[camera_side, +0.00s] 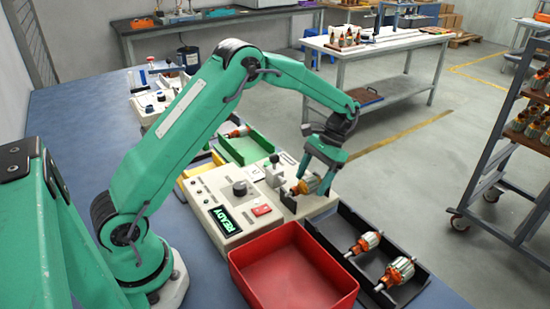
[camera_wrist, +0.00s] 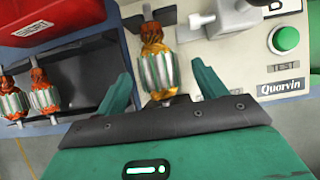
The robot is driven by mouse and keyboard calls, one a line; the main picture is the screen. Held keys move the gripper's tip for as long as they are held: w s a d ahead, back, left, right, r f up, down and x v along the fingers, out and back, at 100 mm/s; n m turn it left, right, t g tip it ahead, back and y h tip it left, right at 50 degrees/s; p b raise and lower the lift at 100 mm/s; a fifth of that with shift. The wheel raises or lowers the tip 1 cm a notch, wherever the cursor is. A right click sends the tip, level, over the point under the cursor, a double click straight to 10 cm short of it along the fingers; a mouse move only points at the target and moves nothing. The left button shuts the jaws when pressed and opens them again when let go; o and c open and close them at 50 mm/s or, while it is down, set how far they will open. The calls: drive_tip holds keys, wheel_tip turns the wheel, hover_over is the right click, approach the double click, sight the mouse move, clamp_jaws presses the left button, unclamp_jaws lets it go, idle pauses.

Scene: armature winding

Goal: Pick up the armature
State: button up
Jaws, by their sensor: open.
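The armature (camera_side: 308,185), with orange copper windings and a pale ribbed core, sits at the front right of the cream winding machine (camera_side: 215,185). In the wrist view the armature (camera_wrist: 157,68) lies between my two green fingers, with a gap on each side. My gripper (camera_side: 318,178) is open and low at the armature; it also shows in the wrist view (camera_wrist: 163,74). One finger partly hides the armature in the side view. I cannot tell how far down the fingers reach along it.
A black tray (camera_side: 335,240) holds two more armatures (camera_side: 368,242), in front right of the machine. A red bin (camera_side: 290,265) stands beside it. A green tray (camera_side: 245,148) behind the machine holds another armature. The machine's display reads READY.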

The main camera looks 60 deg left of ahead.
sight(313, 176)
drive_tip(key=shift+s+f, duration=0.15)
drive_tip(key=shift+f, duration=0.15)
drive_tip(key=c, duration=1.4)
drive_tip(key=shift+r, duration=0.1)
drive_tip(key=shift+r, duration=0.1)
drive_tip(key=shift+r, duration=4.9)
drive_tip(key=shift+r, duration=0.15)
